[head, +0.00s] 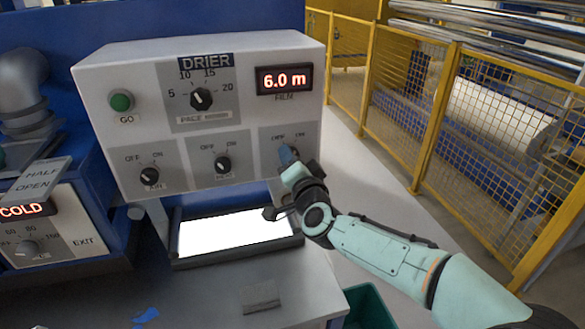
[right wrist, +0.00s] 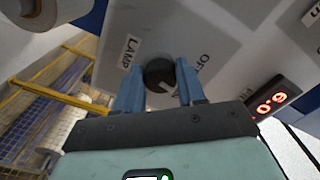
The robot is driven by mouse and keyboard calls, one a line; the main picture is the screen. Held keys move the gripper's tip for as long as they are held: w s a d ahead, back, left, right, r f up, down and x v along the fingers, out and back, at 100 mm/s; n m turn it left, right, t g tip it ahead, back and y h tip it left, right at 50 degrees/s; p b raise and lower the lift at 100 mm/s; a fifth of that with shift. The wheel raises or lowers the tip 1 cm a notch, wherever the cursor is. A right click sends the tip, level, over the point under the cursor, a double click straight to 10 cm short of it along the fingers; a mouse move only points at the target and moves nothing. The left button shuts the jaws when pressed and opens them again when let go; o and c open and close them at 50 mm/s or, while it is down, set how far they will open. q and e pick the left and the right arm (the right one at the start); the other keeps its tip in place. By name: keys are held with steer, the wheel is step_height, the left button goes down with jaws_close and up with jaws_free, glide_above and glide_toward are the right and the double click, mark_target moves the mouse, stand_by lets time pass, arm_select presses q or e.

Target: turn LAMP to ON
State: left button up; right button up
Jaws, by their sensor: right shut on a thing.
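The LAMP knob (right wrist: 158,72) is a dark round knob on a grey plate, with a LAMP label (right wrist: 130,52) beside it in the right wrist view. My right gripper (right wrist: 160,88) has its two blue fingers on either side of the knob and is shut on it. In the head view my right gripper (head: 287,154) covers the knob at the lower right of the DRIER panel (head: 240,115). The OFF and ON marks above it are partly readable. I cannot tell which mark the knob points to. My left gripper is out of view.
Two similar knobs (head: 149,176) (head: 223,163) sit left of the gripper. Above are a dial (head: 200,98), a green GO button (head: 121,101) and a red 6.0 m display (head: 285,79). A bright white panel (head: 233,232) lies below. A yellow fence (head: 440,110) stands right.

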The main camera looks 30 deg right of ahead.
steer(key=shift+m+b, duration=0.8)
steer(key=shift+m, duration=0.7)
steer(key=o, duration=1.1)
steer(key=shift+c, duration=0.2)
steer(key=v, duration=1.3)
steer(key=shift+s+a, duration=0.15)
